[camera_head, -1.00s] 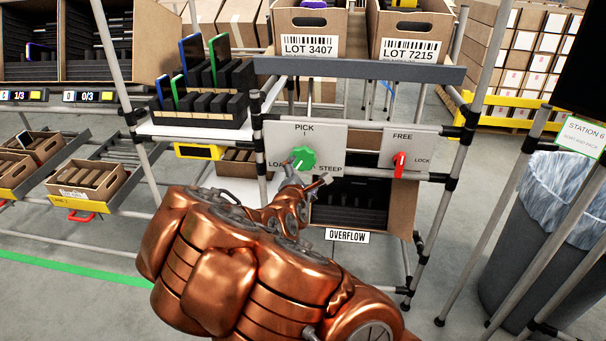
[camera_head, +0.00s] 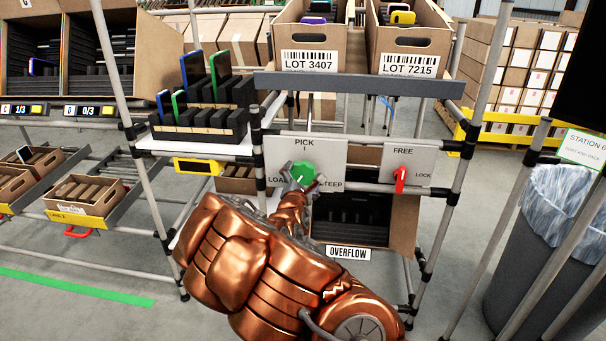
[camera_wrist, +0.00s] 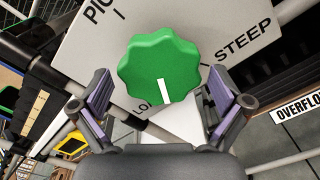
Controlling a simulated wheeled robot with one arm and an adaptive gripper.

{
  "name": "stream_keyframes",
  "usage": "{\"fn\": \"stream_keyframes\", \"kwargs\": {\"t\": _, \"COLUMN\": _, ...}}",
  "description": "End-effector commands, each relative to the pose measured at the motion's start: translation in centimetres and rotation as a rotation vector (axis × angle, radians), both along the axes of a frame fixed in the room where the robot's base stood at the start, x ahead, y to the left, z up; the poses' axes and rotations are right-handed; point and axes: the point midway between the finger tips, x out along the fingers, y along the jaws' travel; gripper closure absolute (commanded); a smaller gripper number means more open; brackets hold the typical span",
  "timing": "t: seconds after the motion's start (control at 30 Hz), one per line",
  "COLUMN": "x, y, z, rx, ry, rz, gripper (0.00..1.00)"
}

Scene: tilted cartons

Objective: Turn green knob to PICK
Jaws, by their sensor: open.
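The green knob (camera_head: 303,174) is on a pale panel (camera_head: 328,155) marked PICK at the top, LOAD at lower left and STEEP at lower right. In the wrist view, the scalloped knob (camera_wrist: 155,62) fills the middle. Its white mark points down in that picture, away from the PICK label at upper left, near a mostly hidden label. My gripper (camera_wrist: 158,88) is open, with one purple-padded finger on each side below the knob's widest part; I see no clear contact. In the head view, my gripper (camera_head: 298,180) partly covers the knob and the LOAD label.
A red lever (camera_head: 400,180) on the FREE/LOCK panel is just to the right. Cartons (camera_head: 310,35) stand on the shelf above. A black rack (camera_head: 205,120) holding blue and green items is at upper left. Grey frame posts (camera_head: 258,165) are close by.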

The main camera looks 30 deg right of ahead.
Motion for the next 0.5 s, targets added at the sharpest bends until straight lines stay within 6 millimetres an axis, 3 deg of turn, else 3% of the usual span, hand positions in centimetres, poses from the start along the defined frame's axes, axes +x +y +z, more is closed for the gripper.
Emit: {"fn": "stream_keyframes", "kwargs": {"t": 0.5, "x": 1.26, "y": -1.22, "z": 0.07, "rx": 0.000, "ry": -0.001, "rz": -0.001, "gripper": 0.00}}
